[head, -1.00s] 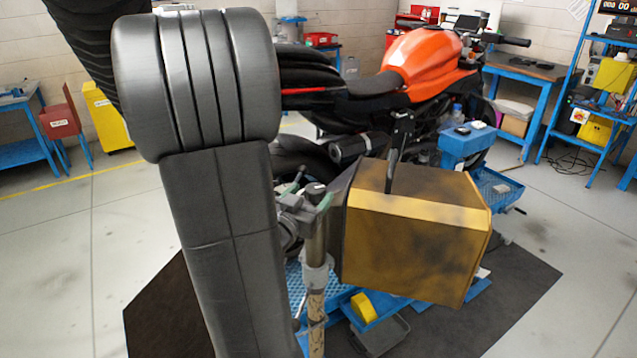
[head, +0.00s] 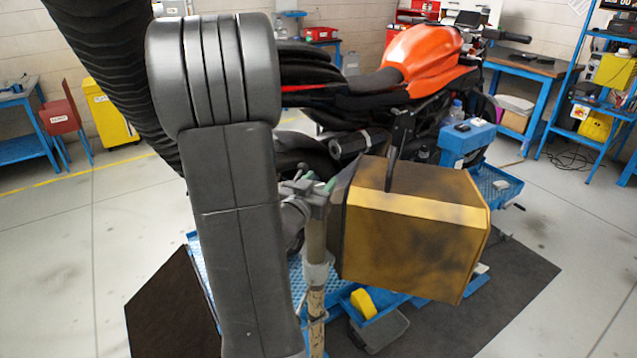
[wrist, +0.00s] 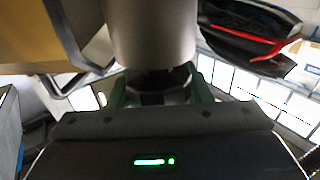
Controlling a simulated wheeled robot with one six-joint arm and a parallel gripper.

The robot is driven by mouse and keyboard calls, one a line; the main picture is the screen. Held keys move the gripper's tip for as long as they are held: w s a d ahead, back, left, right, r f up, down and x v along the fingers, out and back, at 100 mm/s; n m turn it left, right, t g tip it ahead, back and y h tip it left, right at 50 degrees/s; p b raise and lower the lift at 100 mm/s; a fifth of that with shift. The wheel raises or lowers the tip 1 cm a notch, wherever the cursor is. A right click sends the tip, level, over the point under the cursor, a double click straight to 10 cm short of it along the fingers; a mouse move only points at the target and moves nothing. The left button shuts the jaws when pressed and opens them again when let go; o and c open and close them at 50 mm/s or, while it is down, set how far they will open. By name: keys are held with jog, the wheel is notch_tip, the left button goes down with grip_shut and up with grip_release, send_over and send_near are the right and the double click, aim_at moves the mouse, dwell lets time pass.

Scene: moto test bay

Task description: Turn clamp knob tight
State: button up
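A grey clamp (head: 314,198) sits at the top of an upright post (head: 315,262), left of a large gold and black box. My gripper (head: 313,180) is at this clamp, and my arm partly hides it in the head view. In the wrist view its two green fingers (wrist: 160,92) stand on either side of a dark knob (wrist: 158,78). The knob is below the wide grey cylinder (wrist: 150,30). Contact between the fingers and the knob is too dark and small to make out.
The gold and black box (head: 412,240) stands close right of the post. An orange motorcycle (head: 425,55) stands behind it. A blue lift platform (head: 215,275) lies below, with a yellow object (head: 362,303) in a blue tray. Open floor (head: 60,270) lies at left.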

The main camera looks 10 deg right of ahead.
jog(key=shift+m+g+h, duration=0.3)
jog(key=shift+h, duration=0.1)
jog(key=m+g+h, duration=0.1)
jog(key=m+g+h+p, duration=0.1)
jog(key=g+h, duration=0.1)
jog(key=shift+s+d+r+m, duration=0.1)
jog(key=shift+d+m, duration=0.05)
jog(key=shift+m, duration=0.25)
jog(key=m+g+h, duration=0.1)
jog(key=g, duration=0.1)
jog(key=m+g+h+p, duration=0.1)
jog(key=m+g, duration=0.1)
jog(key=m+g+h, duration=0.1)
jog(key=g, duration=0.1)
jog(key=shift+s+d+m+g+p, duration=0.15)
jog(key=shift+s+m+g+p, duration=0.15)
jog(key=shift+s+g+p, duration=0.1)
jog(key=m+g, duration=0.1)
jog(key=g, duration=0.1)
jog(key=m+g, duration=0.3)
jog(key=g, duration=0.1)
jog(key=shift+s+g+p, duration=0.3)
jog(key=shift+g+p, duration=0.1)
jog(key=shift+s+m+g+y, duration=0.2)
jog(key=shift+m+g+y, duration=0.25)
jog(key=shift+m+g, duration=0.8)
jog(key=shift+s+m+g+y, duration=0.15)
jog(key=shift+m+g+y, duration=0.3)
jog(key=shift+m+g, duration=0.75)
jog(key=shift+g, duration=0.65)
